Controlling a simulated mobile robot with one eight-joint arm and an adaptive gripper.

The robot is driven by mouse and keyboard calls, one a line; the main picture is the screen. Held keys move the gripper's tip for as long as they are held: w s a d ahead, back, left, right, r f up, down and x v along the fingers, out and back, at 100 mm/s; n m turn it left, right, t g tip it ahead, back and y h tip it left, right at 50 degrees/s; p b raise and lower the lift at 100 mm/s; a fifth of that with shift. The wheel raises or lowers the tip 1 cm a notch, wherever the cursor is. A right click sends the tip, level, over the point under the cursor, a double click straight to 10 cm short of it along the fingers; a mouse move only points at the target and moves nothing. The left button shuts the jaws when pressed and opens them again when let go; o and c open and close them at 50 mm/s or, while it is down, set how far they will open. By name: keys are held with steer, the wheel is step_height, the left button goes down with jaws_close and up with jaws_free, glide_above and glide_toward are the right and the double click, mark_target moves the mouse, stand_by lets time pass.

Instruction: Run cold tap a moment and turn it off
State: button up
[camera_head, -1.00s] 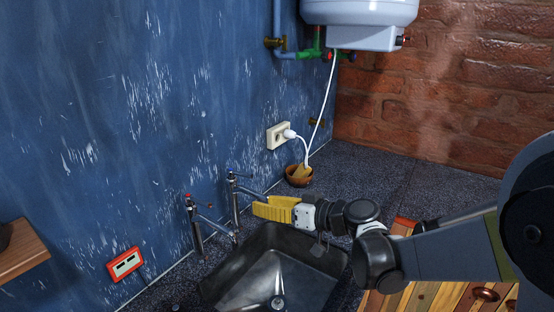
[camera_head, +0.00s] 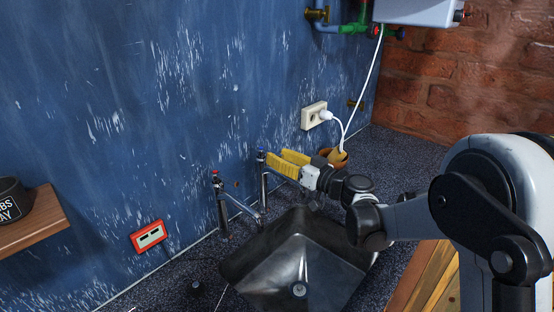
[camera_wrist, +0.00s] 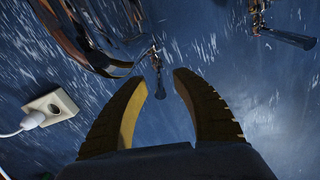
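The cold tap (camera_head: 264,178) has a blue mark on top and stands upright behind the dark sink (camera_head: 275,262). The tap with a red mark (camera_head: 220,200) stands to its left. My gripper (camera_head: 276,158) is at the cold tap's top, just right of it, with two yellow fingers apart. In the wrist view my gripper (camera_wrist: 161,77) is open, and the cold tap's lever (camera_wrist: 159,88) shows between the fingertips, with no clear contact. The other tap's lever (camera_wrist: 287,37) is at the upper right there. I cannot make out any running water.
A wall socket (camera_head: 313,115) with a white plug and cable is right of the taps, above a small brown pot (camera_head: 340,157). A wooden shelf (camera_head: 38,222) holds a dark mug (camera_head: 12,201).

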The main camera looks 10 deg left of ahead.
steer(key=shift+w+a, duration=0.2)
steer(key=shift+a, duration=0.05)
jaws_close()
steer(key=shift+w+g, duration=0.1)
steer(key=shift+g, duration=0.2)
steer(key=shift+w+d+n+g+y, duration=0.2)
steer(key=shift+w+n+g+y, duration=0.1)
steer(key=shift+n+g+y, duration=0.25)
steer(key=shift+w+d+n+g+y, duration=0.15)
steer(key=shift+w+n+g+y, duration=0.15)
steer(key=shift+n+g, duration=0.45)
steer(key=shift+w+d+n+g+y+p, duration=0.1)
steer(key=shift+w+n+g+y+p, duration=0.2)
steer(key=shift+n+g, duration=0.65)
steer(key=shift+w+a+n+g+y+p, duration=0.1)
steer(key=shift+w+n+g+p, duration=0.25)
steer(key=shift+g, duration=1.05)
steer(key=shift+w+d+n+g+y+p, duration=0.15)
steer(key=shift+w+n+g, duration=0.25)
steer(key=shift+n+g, duration=0.6)
